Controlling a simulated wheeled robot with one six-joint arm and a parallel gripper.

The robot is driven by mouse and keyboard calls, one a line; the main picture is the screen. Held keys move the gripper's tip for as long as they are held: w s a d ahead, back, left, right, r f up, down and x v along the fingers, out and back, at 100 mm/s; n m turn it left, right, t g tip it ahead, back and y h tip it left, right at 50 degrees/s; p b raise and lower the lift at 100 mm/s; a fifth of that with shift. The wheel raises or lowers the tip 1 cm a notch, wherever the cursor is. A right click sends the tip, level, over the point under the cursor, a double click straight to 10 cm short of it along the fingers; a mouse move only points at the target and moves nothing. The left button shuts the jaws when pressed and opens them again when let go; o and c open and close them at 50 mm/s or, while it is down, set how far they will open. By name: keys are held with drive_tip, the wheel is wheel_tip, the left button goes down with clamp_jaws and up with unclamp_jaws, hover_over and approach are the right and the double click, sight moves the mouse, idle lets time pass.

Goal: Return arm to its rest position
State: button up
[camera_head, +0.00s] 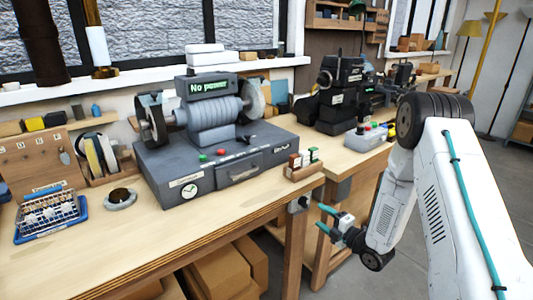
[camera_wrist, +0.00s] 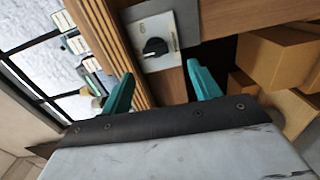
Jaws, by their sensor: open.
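My gripper (camera_head: 328,221) has two teal fingers and is open and empty. In the head view it hangs beside the front right corner of the workbench (camera_head: 240,213), below the tabletop level, with my arm folded down at the right. In the wrist view the gripper (camera_wrist: 160,92) has its two fingers apart. Beyond them is a grey plate with a black rotary knob (camera_wrist: 155,47) on the bench's side. The same switch box (camera_head: 298,204) shows small in the head view. I cannot tell whether the fingers touch anything; they look apart from the knob.
A grey bench grinder (camera_head: 215,150) with a "No power" display stands on the bench. A blue tray with a wire rack (camera_head: 48,216) is at the left. Cardboard boxes (camera_head: 218,270) sit under the bench. A second bench with a black machine stands behind. Grey floor is open at the right.

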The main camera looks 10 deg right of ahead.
drive_tip(key=s+d+f+m+g+h, duration=0.5)
drive_tip(key=d+f+m+g+h, duration=0.15)
drive_tip(key=f+m, duration=0.2)
drive_tip(key=s+d+r+m+g+h, duration=0.2)
drive_tip(key=s+r+m+g+h, duration=0.3)
drive_tip(key=s+r+m, duration=0.5)
drive_tip(key=s+a+r+m+y, duration=0.1)
drive_tip(key=s+a+r, duration=0.2)
drive_tip(key=s+r, duration=0.5)
drive_tip(key=s+a+r+m+g, duration=0.1)
drive_tip(key=s+a+r, duration=0.3)
drive_tip(key=s+r, duration=0.5)
drive_tip(key=s+a+r+m+g+y, duration=0.1)
drive_tip(key=s+a+r+m, duration=0.2)
drive_tip(key=s+r, duration=0.6)
drive_tip(key=shift+a+r+y, duration=0.35)
drive_tip(key=shift+a+r, duration=0.4)
drive_tip(key=shift+r, duration=0.45)
drive_tip(key=shift+g, duration=0.25)
